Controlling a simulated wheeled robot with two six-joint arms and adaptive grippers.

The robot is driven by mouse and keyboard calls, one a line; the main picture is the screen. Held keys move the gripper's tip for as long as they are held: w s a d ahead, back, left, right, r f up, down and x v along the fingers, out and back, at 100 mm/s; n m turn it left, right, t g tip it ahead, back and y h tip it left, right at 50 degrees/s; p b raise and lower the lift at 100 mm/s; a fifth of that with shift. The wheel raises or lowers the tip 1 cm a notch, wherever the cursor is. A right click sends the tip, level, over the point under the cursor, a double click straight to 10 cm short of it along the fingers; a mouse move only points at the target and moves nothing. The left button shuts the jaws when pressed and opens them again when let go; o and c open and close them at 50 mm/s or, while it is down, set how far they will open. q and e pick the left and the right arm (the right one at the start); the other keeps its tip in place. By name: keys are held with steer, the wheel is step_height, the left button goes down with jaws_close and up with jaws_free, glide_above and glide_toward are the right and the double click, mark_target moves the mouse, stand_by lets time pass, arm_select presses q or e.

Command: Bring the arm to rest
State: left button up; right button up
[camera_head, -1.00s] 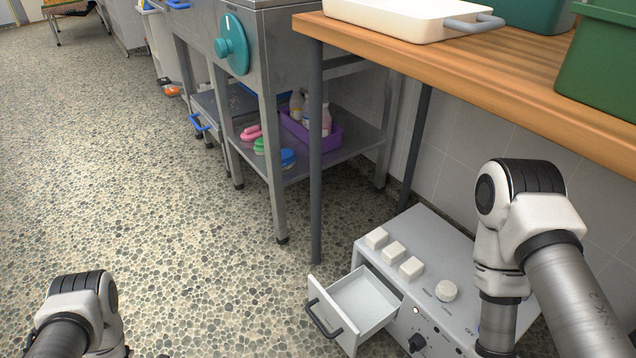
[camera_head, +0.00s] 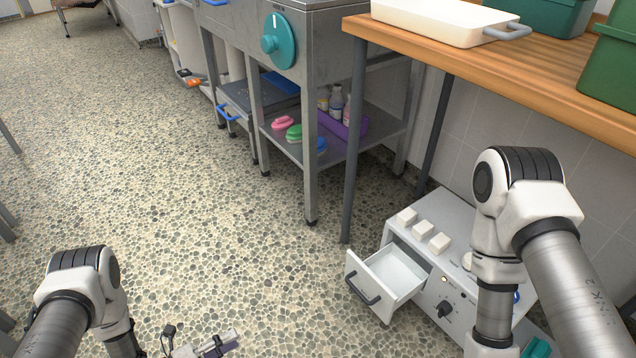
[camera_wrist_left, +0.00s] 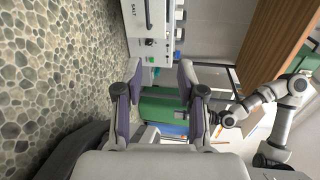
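My left arm comes in at the lower left of the head view, bent downward. Its gripper (camera_head: 225,343) is only partly in frame at the bottom edge, above the pebbled floor. In the left wrist view the two fingers (camera_wrist_left: 160,78) stand wide apart with nothing held between them. My right arm hangs bent at the right of the head view, in front of the white cabinet; its gripper is below the frame. In the left wrist view a white jointed arm, apparently my right, shows at the right, its end small and partly hidden.
The white cabinet (camera_head: 455,226) has its drawer (camera_head: 362,288) pulled open. A wooden table (camera_head: 440,55) bears a cream tray (camera_head: 440,22) and green crates (camera_head: 612,72). A steel bench (camera_head: 335,45) with a lower shelf stands behind. The floor (camera_head: 190,200) at left is largely clear.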

arm_select(q)
steer(key=w+d+r+n+y+p, duration=0.1)
steer(key=d+r+n+y+p, duration=0.15)
steer(key=r+p, duration=0.75)
steer(key=w+d+r+n+y+p, duration=0.1)
steer(key=r+n+p, duration=0.2)
steer(key=r+p, duration=0.65)
steer(key=w+d+r+n+y+p, duration=0.2)
steer(key=r+p, duration=0.4)
steer(key=r, duration=0.8)
steer(key=s+a+r+n+g+y+p, duration=0.1)
steer(key=s+a+n+g+y, duration=0.3)
steer(key=s+n, duration=0.6)
steer(key=s+a+r+n+g+y+p, duration=0.1)
steer(key=s+a+n+g+y+p, duration=0.2)
steer(key=s+n, duration=0.8)
steer(key=shift+s+a+r+n+g+y+p, duration=0.25)
steer(key=shift+a+r+n+g+y+p, duration=0.1)
steer(key=shift+a+n+g+p, duration=0.65)
